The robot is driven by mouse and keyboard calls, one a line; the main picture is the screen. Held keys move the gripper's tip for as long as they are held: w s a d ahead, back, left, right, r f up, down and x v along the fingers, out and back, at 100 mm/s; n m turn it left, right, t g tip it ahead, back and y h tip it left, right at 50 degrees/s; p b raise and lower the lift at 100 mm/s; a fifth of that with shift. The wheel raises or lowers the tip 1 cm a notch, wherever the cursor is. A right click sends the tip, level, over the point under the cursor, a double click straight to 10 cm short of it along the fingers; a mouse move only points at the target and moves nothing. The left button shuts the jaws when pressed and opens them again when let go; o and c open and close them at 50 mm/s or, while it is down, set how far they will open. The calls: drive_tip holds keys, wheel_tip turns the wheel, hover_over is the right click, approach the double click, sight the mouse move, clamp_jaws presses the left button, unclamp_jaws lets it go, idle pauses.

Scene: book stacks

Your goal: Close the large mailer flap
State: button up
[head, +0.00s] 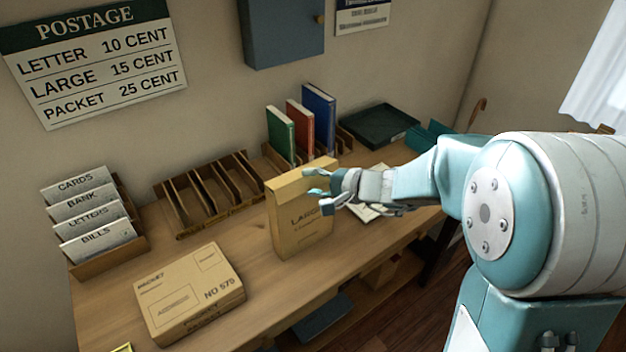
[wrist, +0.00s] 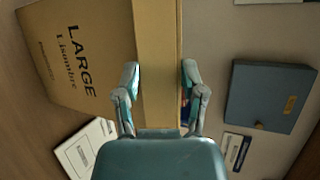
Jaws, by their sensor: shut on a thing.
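The large mailer (head: 300,228) is a tan cardboard packet marked LARGE, standing upright near the desk's front edge. Its printed face also shows in the wrist view (wrist: 95,45). A paler band, which looks like its flap (head: 290,178), runs along the top; its exact fold is hard to tell. My gripper (head: 319,184) is at the mailer's upper right edge. In the wrist view my gripper (wrist: 158,82) has one finger on each side of the mailer's narrow tan side, shut on the mailer. The finger contact is partly hidden.
A flat parcel (head: 190,293) lies on the desk at front left. A card holder (head: 105,252) and a slotted wooden rack (head: 215,190) stand behind. Upright books (head: 305,130) and a dark tray (head: 378,127) are at the back. Bare desk lies left of the mailer.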

drive_tip(key=shift+f, duration=0.1)
drive_tip(key=o, duration=1.1)
drive_tip(key=v, duration=1.2)
